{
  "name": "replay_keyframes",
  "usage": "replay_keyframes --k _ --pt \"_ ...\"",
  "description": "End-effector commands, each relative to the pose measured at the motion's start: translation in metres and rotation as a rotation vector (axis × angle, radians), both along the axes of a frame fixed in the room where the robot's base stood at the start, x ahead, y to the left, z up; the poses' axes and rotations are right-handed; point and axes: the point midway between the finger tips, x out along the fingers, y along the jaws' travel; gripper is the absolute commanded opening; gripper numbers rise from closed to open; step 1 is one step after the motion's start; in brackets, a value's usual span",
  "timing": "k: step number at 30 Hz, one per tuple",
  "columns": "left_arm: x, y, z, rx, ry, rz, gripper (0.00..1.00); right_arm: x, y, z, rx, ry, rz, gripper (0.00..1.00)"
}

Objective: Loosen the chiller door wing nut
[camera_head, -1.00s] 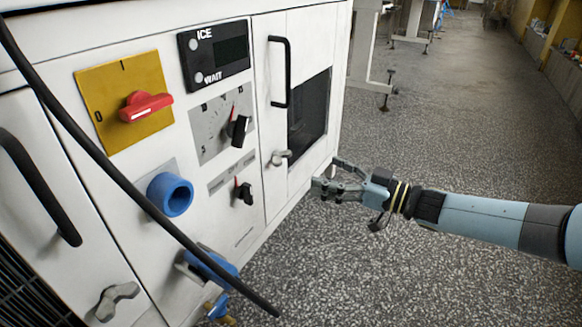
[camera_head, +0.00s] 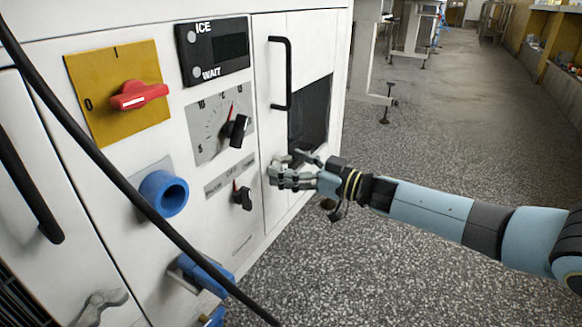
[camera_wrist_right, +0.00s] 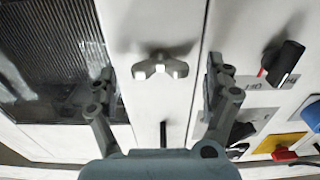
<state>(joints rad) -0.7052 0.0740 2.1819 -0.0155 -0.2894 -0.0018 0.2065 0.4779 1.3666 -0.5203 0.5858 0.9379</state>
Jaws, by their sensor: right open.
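The wing nut (camera_wrist_right: 160,68) is a small grey two-winged knob on the white chiller door (camera_head: 307,50), low by its left edge. In the wrist view it sits between the spread fingers of my right gripper (camera_wrist_right: 160,82), with clear space on both sides. The nut's wings lie roughly sideways in the wrist view. My left gripper is not in view.
The door has a black handle (camera_head: 289,75) and a dark window (camera_head: 309,112). Left of it are a black dial knob (camera_head: 236,130), a red switch (camera_head: 139,95) and a blue socket (camera_head: 163,193). A black cable (camera_head: 125,185) crosses the front. Another wing nut (camera_head: 98,303) is lower left.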

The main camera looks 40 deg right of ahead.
Motion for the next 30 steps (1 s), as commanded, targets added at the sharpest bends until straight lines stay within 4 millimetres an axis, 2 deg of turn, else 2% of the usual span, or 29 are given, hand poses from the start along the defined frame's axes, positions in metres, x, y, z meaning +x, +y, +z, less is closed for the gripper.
replay_keyframes --k 3,15,16,23,30 --pt "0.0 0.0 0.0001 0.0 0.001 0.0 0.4 0.0 0.0 0.0002 0.0 0.0 0.0 0.82" --pt "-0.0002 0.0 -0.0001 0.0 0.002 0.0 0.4 -0.0003 -0.0001 -0.0001 0.0 0.0 0.0 0.3" --pt "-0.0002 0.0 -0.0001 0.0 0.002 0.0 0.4 -0.0003 -0.0001 -0.0002 0.0 0.0 0.0 0.28" --pt "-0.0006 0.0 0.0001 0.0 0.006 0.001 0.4 -0.0004 -0.0002 -0.0001 -0.018 -0.008 0.0 0.28" --pt "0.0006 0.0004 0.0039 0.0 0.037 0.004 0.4 -0.0003 -0.0001 0.0005 -0.122 -0.05 0.0 0.28"
